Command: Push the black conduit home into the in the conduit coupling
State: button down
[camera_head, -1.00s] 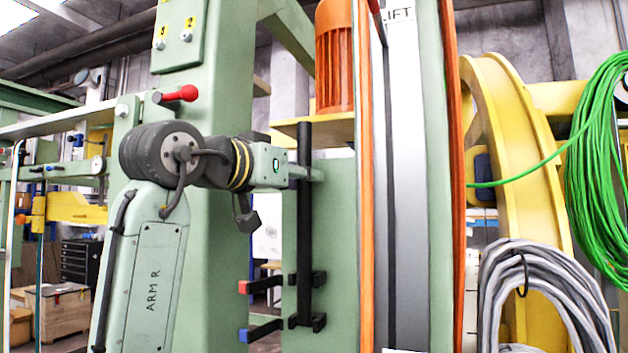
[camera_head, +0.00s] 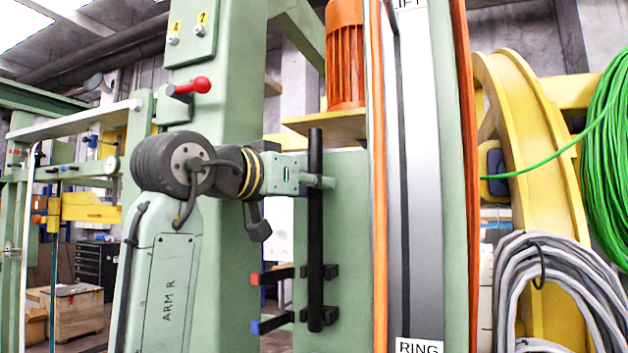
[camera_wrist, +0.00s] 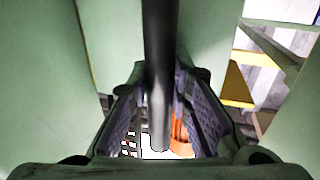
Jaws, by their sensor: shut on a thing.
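The black conduit (camera_head: 315,235) is a long, upright tube in front of a green panel. My gripper (camera_head: 318,181) is shut on its upper part, with a stretch of tube above and a longer one below. In the wrist view the conduit (camera_wrist: 159,70) runs down between the two finger pads of my gripper (camera_wrist: 158,115). Its lower end is near two black clip-like brackets, an upper one (camera_head: 331,271) and a lower one (camera_head: 332,314). I cannot clearly make out the conduit coupling, nor whether the tube end is inside anything.
A red-tipped arm (camera_head: 270,277) and a blue-tipped arm (camera_head: 272,323) stick out left of the conduit. The green column (camera_head: 225,120) with a red-knobbed lever (camera_head: 195,87) stands behind my arm. An orange vertical strip (camera_head: 378,180) is close on the right.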

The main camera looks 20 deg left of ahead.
jog(key=shift+f+b, duration=0.9)
jog(key=shift+f, duration=0.75)
jog(key=shift+f+b, duration=1)
jog(key=shift+f, duration=1.05)
dwell(0.7)
jog(key=c, duration=1.4)
grip_release()
send_near(311, 230)
jog(key=shift+s+a, duration=0.25)
jog(key=shift+s, duration=0.35)
